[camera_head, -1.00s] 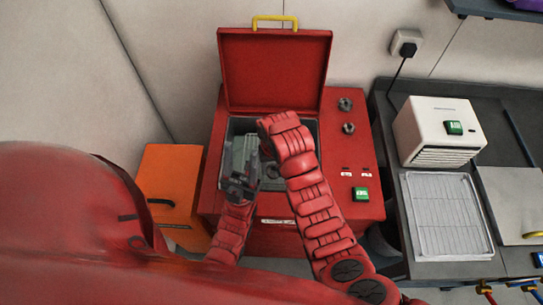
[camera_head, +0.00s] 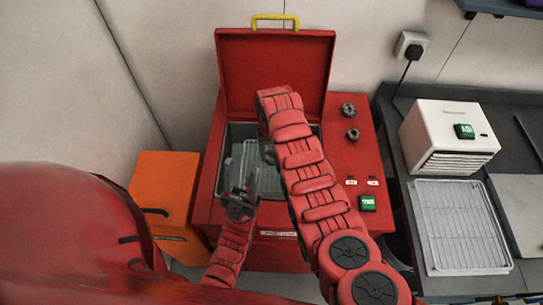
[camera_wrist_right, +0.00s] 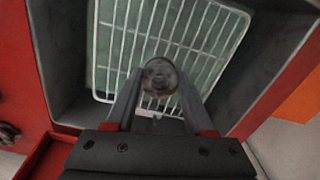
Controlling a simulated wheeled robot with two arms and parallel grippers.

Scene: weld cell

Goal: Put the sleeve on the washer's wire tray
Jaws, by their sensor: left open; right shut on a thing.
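The washer (camera_head: 345,190) is a red box with its lid (camera_head: 275,72) raised. Its pale wire tray (camera_head: 246,158) lies inside the grey tub and fills much of the right wrist view (camera_wrist_right: 165,35). My right gripper (camera_wrist_right: 160,88) is shut on the sleeve (camera_wrist_right: 160,76), a small round grey-brown piece seen end-on over the tray bars. I cannot tell whether the sleeve touches the bars. In the head view my right arm mostly hides its gripper and the sleeve. My left gripper (camera_head: 243,188) is open and empty at the tub's front left.
An orange box (camera_head: 165,190) stands left of the washer. On the dark bench at right are a white unit (camera_head: 445,130) and another wire rack in a tray (camera_head: 462,228). The tub walls (camera_wrist_right: 265,75) enclose the wire tray. Black knobs (camera_head: 350,112) sit on the washer top.

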